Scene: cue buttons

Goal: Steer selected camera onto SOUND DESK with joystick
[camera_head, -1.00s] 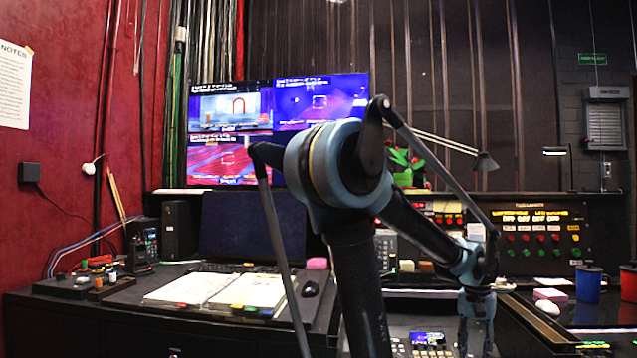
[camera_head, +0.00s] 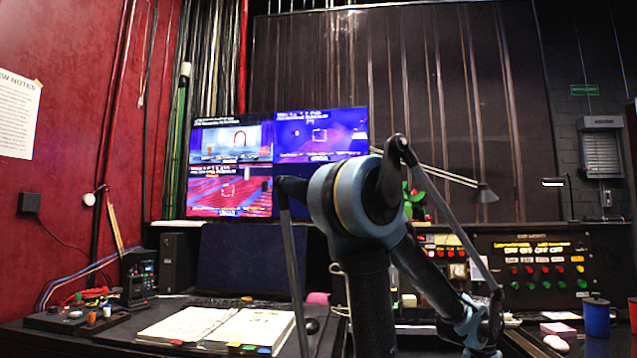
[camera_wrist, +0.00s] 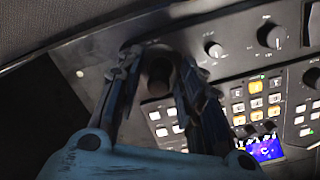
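My gripper (camera_wrist: 157,70) is over the control panel (camera_wrist: 222,80) in the wrist view. Its two fingers are on either side of the dark joystick knob (camera_wrist: 158,78), which fills the gap at the fingertips; its base is mostly hidden. In the head view my gripper (camera_head: 483,351) is at the bottom edge, and the joystick is out of sight. The monitor wall (camera_head: 272,165) shows several pictures. The upper right picture (camera_head: 320,135) is blue and pink with a reticle. The lower left picture (camera_head: 229,190) is red with a reticle. Its labels are too blurred to read.
Lit keys (camera_wrist: 257,100), a small blue screen (camera_wrist: 265,148) and round knobs (camera_wrist: 271,36) are right of the fingers. An open binder (camera_head: 220,328) lies on the left desk. A button panel (camera_head: 535,265) and a blue mug (camera_head: 596,317) are at right.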

